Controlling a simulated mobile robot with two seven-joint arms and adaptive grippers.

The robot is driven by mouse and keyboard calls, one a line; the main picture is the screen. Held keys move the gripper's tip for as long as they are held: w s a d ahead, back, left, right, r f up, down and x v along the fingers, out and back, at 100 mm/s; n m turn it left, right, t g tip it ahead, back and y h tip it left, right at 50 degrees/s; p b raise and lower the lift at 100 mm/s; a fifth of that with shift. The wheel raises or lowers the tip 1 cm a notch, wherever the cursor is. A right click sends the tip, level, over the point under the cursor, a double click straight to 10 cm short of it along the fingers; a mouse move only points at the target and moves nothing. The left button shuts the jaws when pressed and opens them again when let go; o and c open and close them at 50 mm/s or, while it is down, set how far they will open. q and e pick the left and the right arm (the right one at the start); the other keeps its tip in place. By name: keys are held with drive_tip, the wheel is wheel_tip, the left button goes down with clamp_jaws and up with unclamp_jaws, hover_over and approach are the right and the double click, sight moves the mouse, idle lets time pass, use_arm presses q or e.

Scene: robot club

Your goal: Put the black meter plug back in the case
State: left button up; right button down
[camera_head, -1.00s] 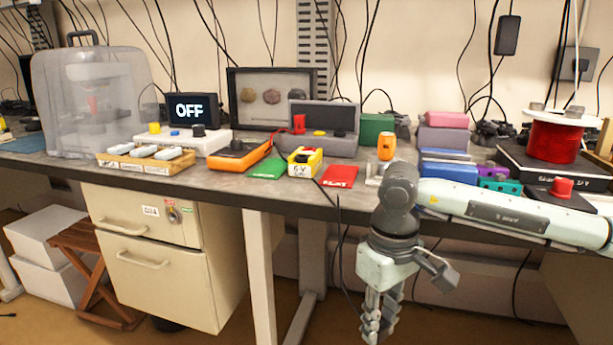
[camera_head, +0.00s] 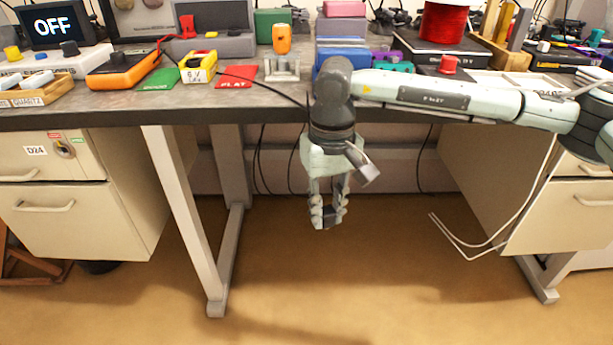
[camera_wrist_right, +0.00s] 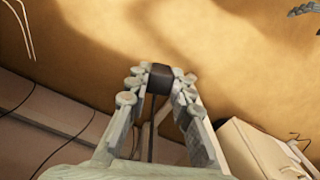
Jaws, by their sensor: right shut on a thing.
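My right gripper (camera_head: 327,222) hangs fingers down in front of the bench edge, below the top and over the floor. It is shut on a small black block, the black meter plug (camera_head: 328,213), held between the fingertips. The plug also shows in the right wrist view (camera_wrist_right: 160,78), between the fingertips of the right gripper (camera_wrist_right: 161,84). A grey case (camera_head: 237,45) lies at the back of the bench, left of the gripper, with a red plug (camera_head: 187,27) standing at its left. The orange meter (camera_head: 124,71) lies in front of it. My left gripper is not in view.
Blue boxes (camera_head: 342,57) stand behind my right wrist. Open floor lies below.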

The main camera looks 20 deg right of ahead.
drive_tip(key=s+a+r+n, duration=0.2)
drive_tip(key=a+r+n, duration=0.5)
drive_tip(key=a+r, duration=0.3)
drive_tip(key=shift+a+n, duration=0.3)
drive_tip(key=shift+a, duration=0.65)
drive_tip(key=shift+r, duration=0.1)
drive_tip(key=w+a+f+n, duration=0.2)
drive_tip(key=a+f+n, duration=0.1)
drive_tip(key=f+n, duration=0.1)
drive_tip(key=shift+a+f+n, duration=0.3)
drive_tip(key=shift+a+f, duration=0.1)
drive_tip(key=shift+f, duration=0.3)
drive_tip(key=s+d+r+m, duration=0.2)
drive_tip(key=d+r+m, duration=0.5)
drive_tip(key=r, duration=0.3)
drive_tip(key=shift+d+r+m, duration=0.35)
drive_tip(key=shift+r+m, duration=0.05)
drive_tip(key=shift+m, duration=0.1)
drive_tip(key=w+a+m, duration=0.4)
drive_tip(key=a, duration=0.5)
drive_tip(key=shift+a+m, duration=0.3)
drive_tip(key=shift+w, duration=0.1)
